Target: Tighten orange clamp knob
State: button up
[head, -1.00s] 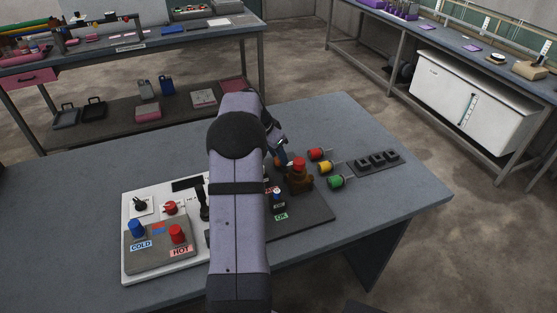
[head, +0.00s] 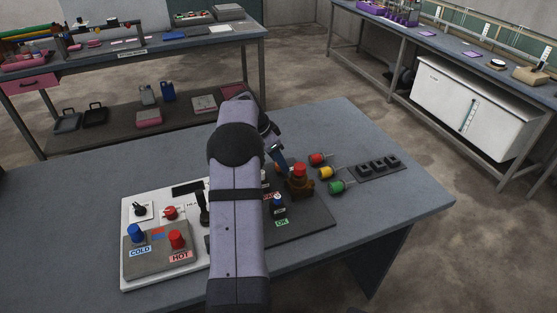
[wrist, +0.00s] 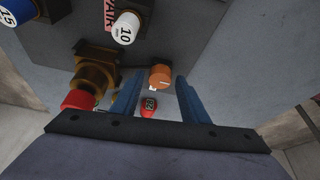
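The orange clamp knob (wrist: 160,76) shows in the wrist view as a round knob with a pale mark on its face. My gripper (wrist: 160,82) is open, with one blue finger on each side of the knob in the picture. The knob appears at about the level of the fingertips; I cannot tell whether either finger touches it. In the head view my gripper (head: 281,160) points down at the dark panel's back edge, left of a brown fitting with a red cap (head: 299,170). My arm hides much of that panel.
In the wrist view, the red-capped brown fitting (wrist: 93,75) stands close left of the gripper.

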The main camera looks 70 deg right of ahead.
dwell(0.3)
jog(key=b+v, duration=0.1)
jog(key=v, duration=0.6)
jog(key=shift+r+b, duration=0.15)
jog(key=shift+b, duration=0.15)
jog(key=shift+w, duration=0.1)
